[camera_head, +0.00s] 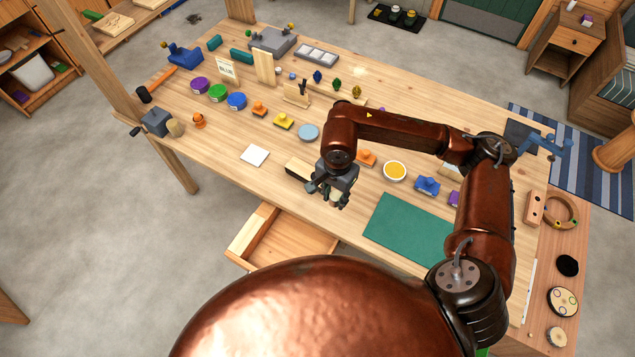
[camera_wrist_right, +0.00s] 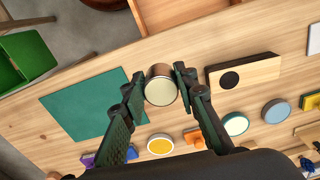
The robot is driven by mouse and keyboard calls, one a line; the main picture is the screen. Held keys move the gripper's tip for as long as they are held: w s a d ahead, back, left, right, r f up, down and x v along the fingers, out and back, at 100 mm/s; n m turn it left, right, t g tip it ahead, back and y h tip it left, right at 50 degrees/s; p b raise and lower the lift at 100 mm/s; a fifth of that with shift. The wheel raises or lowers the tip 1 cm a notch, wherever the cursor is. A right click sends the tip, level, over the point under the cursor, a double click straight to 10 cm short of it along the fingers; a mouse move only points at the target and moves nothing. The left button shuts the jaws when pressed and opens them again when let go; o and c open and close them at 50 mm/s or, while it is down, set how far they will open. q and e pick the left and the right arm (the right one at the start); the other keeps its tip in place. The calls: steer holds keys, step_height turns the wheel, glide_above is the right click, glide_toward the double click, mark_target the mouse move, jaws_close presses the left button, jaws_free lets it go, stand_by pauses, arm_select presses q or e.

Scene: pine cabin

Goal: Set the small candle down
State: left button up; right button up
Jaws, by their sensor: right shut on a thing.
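The small candle is a short cylinder with a pale cream top (camera_wrist_right: 160,91) and a brownish side, seen between the fingers in the right wrist view. My right gripper (camera_head: 335,198) is shut on it, pointing down near the table's front edge in the head view. The candle (camera_head: 337,199) is mostly hidden there by the fingers. I cannot tell whether its base touches the wooden table (camera_head: 225,150). My left gripper is not in view.
A green mat (camera_head: 405,228) lies to the right of the gripper. A pale wooden block (camera_head: 297,169) with a black disc (camera_wrist_right: 229,80) is close on the left. An open drawer (camera_head: 282,240) juts out below the front edge. Several coloured tubs and stamps stand behind.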

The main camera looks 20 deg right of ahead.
steer(key=m, duration=0.3)
steer(key=a+f+m, duration=0.1)
steer(key=shift+w+m, duration=0.25)
steer(key=shift+m, duration=0.05)
steer(key=s+m, duration=0.2)
steer(key=m, duration=0.7)
steer(key=m+p, duration=0.3)
steer(key=m, duration=2)
glide_above(349, 207)
steer(key=a, duration=0.1)
steer(key=f, duration=1.1)
steer(key=shift+s, duration=0.35)
steer(key=shift+w+d+f, duration=0.15)
steer(key=shift+d+f, duration=0.05)
steer(key=shift+f, duration=0.1)
steer(key=f, duration=0.3)
steer(key=shift+w+d+f, duration=0.15)
steer(key=shift+d+f, duration=0.15)
steer(key=shift+f, duration=0.1)
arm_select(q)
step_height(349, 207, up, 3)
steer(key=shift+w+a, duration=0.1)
